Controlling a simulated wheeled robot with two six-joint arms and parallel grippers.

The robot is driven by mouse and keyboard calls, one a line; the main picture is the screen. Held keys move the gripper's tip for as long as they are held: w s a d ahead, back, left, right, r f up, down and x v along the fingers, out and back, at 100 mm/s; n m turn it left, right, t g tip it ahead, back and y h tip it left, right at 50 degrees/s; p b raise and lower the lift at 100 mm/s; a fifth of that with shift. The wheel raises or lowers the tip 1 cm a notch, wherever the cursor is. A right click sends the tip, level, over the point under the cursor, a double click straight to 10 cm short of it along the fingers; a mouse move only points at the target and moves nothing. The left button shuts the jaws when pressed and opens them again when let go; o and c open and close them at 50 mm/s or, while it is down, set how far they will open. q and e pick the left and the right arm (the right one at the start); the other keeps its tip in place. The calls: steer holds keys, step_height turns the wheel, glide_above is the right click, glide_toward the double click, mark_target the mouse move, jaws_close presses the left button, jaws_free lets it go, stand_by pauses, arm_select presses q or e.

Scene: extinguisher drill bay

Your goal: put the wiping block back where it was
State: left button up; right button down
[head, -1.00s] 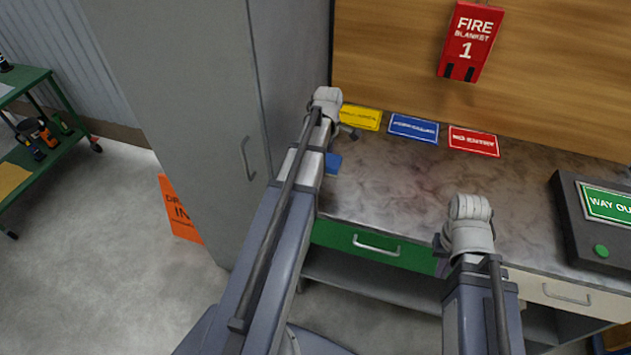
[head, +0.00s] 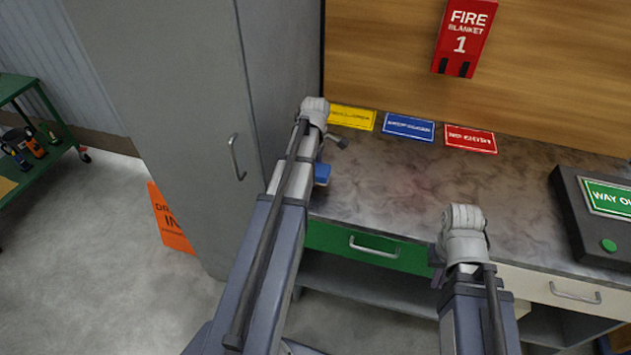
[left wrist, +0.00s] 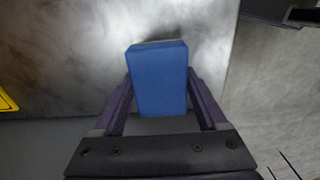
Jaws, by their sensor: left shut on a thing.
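The blue wiping block (head: 322,174) shows beside my left arm, over the left end of the counter. In the left wrist view the block (left wrist: 158,80) sits between the two purple fingers of my left gripper (left wrist: 160,92), which is shut on it. In the head view most of that gripper is hidden behind my arm. I cannot tell how high the block is above the counter. My right gripper (head: 438,277) is at the counter's front edge, mostly hidden behind its wrist; its fingers' opening cannot be seen.
Yellow (head: 352,117), blue (head: 409,127) and red (head: 470,139) signs lie along the back of the counter (head: 400,185). A dark box with a green sign (head: 603,215) stands at right. A grey cabinet (head: 180,110) is close on the left. The counter's middle is clear.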

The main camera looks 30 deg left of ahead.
mark_target(316, 186)
arm_select(q)
step_height(316, 186, down, 4)
steer(key=b, duration=0.3)
steer(key=shift+r, duration=0.25)
steer(key=shift+f+b, duration=0.3)
steer(key=shift+b, duration=0.05)
steer(key=shift+s, duration=0.1)
steer(key=o, duration=1.1)
steer(key=shift+s+d, duration=0.1)
steer(key=shift+r+p, duration=0.75)
steer(key=shift+p, duration=0.05)
steer(key=r+p, duration=1.1)
steer(key=shift+w+r, duration=0.1)
steer(key=shift+w, duration=0.1)
